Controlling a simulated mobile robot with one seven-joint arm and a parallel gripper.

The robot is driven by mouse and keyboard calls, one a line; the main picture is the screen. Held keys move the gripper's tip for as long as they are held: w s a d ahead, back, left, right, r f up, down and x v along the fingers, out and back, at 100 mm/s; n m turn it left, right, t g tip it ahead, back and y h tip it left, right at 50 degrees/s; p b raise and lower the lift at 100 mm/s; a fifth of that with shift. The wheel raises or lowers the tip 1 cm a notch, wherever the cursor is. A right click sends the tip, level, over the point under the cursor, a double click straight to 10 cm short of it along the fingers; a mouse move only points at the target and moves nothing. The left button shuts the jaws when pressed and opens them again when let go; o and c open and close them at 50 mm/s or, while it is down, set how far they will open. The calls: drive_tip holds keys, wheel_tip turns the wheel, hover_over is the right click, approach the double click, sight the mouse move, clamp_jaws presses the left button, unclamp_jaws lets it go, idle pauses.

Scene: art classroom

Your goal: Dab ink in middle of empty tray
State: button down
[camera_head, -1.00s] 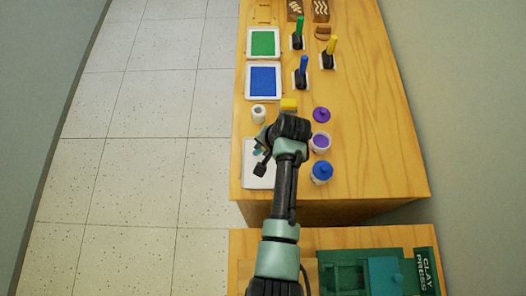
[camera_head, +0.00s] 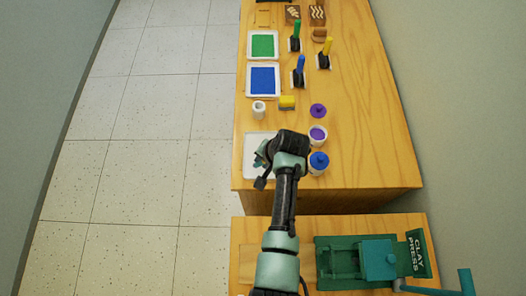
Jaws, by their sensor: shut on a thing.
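The empty white tray (camera_head: 251,143) lies at the near left edge of the table, partly covered by my arm. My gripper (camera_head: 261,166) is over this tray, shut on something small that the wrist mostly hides. I cannot make out what it is, or whether it touches the tray. An open jar of purple ink (camera_head: 318,135) stands right of my wrist, with its purple lid (camera_head: 318,111) lying behind it. A closed blue jar (camera_head: 319,162) stands nearer me.
Behind are a white cup (camera_head: 259,109), a yellow sponge (camera_head: 287,103), a blue ink tray (camera_head: 263,80), a green ink tray (camera_head: 263,45) and upright coloured-handled tools (camera_head: 300,70). A green clay press (camera_head: 370,262) is on the near table. The table's right side is clear.

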drive_tip(key=shift+w+r+p, duration=0.2)
drive_tip(key=shift+r+p, duration=0.15)
drive_tip(key=shift+r, duration=0.15)
drive_tip(key=shift+w+r+p, duration=0.15)
drive_tip(key=shift+r+p, duration=0.15)
drive_tip(key=shift+r, duration=0.2)
drive_tip(key=shift+s+r+p, duration=0.1)
drive_tip(key=shift+r+p, duration=1.5)
drive_tip(key=shift+r, duration=0.45)
drive_tip(key=d+b, duration=0.1)
drive_tip(key=w+b, duration=0.1)
drive_tip(key=d+f+b, duration=0.1)
drive_tip(key=shift+w+d+g+y, duration=0.25)
drive_tip(key=shift+d+g+y, duration=0.05)
drive_tip(key=shift+d+g, duration=0.1)
drive_tip(key=shift+a, duration=0.1)
